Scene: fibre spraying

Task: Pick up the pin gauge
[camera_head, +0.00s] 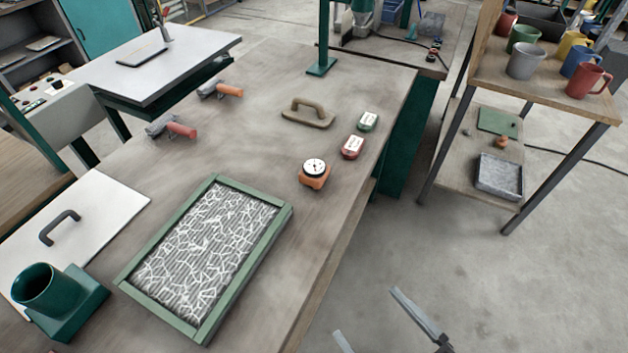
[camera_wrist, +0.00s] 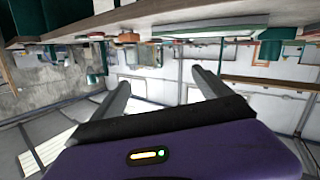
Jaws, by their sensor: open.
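The pin gauge appears to be the small orange block with a round white dial (camera_head: 314,172); it stands on the workbench (camera_head: 300,255) near its right edge. An orange shape (camera_wrist: 128,37) in the wrist view, which looks upside down, is probably the same gauge. My gripper (camera_head: 366,312) is at the bottom of the head view, out past the bench's right edge and well apart from the gauge. In the wrist view its two fingers (camera_wrist: 161,79) are spread, with nothing between them.
A green-framed tray of white fibres (camera_head: 205,250) lies left of the gauge. A red tin (camera_head: 352,147), a green tin (camera_head: 368,121) and a handled float (camera_head: 308,113) lie behind it. A mug shelf (camera_head: 545,75) stands at right. Floor beside the bench is clear.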

